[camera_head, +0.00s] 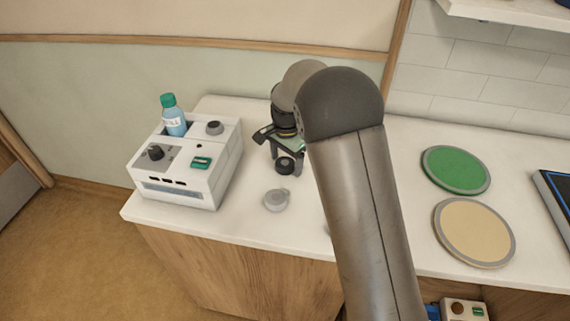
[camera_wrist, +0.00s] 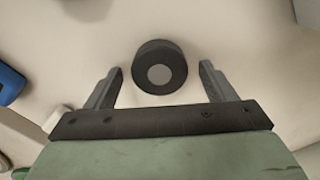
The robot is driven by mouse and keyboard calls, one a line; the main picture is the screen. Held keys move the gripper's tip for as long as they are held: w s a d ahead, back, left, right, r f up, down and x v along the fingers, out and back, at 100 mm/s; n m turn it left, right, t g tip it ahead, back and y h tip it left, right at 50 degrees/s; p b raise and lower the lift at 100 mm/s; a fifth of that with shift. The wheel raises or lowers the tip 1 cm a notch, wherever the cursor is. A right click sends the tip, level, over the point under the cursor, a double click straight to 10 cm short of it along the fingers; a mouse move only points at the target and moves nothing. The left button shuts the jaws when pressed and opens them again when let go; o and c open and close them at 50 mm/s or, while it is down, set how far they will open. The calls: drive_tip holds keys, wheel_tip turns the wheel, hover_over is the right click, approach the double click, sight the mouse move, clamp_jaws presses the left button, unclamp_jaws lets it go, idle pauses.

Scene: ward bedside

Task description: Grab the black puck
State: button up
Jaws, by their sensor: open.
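The black puck (camera_head: 285,166) sits on the white counter, just below my gripper in the head view. It is a short dark cylinder with a grey disc on top. In the wrist view, the puck (camera_wrist: 160,88) lies between my two open fingers, near the tip end, with a gap on each side. My gripper (camera_wrist: 160,70) is open and empty, pointing down at the counter. In the head view my gripper (camera_head: 281,156) is partly hidden by my own arm. How far the fingertips are above the counter cannot be told.
A grey round piece (camera_head: 277,200) lies close in front of the puck. A white device (camera_head: 182,192) with a blue bottle (camera_head: 173,118) stands to the left. A green disc (camera_head: 455,169) and a tan disc (camera_head: 474,231) lie right. The counter's front edge is near.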

drive_tip(key=shift+c, duration=0.4)
drive_tip(key=c, duration=1.2)
drive_tip(key=shift+r, duration=0.1)
